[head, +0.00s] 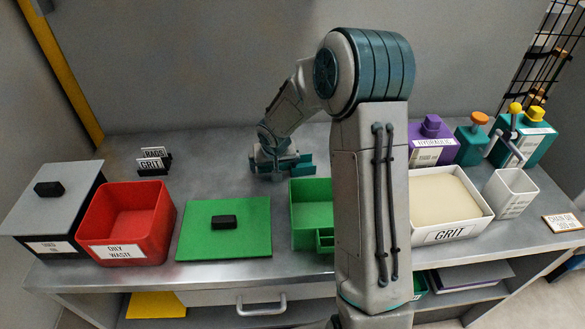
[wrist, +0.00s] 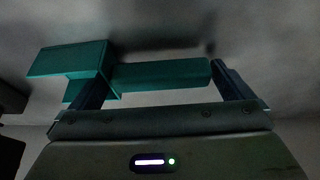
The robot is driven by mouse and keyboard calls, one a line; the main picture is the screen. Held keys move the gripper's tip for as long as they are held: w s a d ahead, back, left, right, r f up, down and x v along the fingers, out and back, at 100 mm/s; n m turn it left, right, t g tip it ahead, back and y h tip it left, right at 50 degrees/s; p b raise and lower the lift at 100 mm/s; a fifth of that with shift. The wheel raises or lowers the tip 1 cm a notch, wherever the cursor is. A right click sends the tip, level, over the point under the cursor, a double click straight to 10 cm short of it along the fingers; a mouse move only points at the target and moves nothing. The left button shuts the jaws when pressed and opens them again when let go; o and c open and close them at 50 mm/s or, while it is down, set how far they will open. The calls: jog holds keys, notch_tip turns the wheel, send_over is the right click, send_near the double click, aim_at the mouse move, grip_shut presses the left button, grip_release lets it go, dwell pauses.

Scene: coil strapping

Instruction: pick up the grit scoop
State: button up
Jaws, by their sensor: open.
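My gripper (head: 279,172) is low over the back middle of the steel bench, its jaws apart. In the wrist view the grit scoop (wrist: 70,60) is teal, with a boxy end at the left and a straight bar reaching right. The bar lies across the gap between my two open fingers (wrist: 160,78). The boxy end is by the left finger. I cannot tell whether the fingers touch it. In the head view, teal parts show at the gripper, but scoop and fingers are hard to tell apart.
A white GRIT tub (head: 447,236) stands right, partly behind my arm. A green divided bin (head: 302,210), green lid (head: 245,235), red OILY WASTE bin (head: 160,215) and grey lidded box (head: 75,215) line the front. Small RAGS and GRIT signs (head: 153,165) stand left of my gripper.

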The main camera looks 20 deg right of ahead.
jog(key=c, duration=0.9)
jog(key=shift+r, duration=5.05)
jog(key=shift+c, duration=0.2)
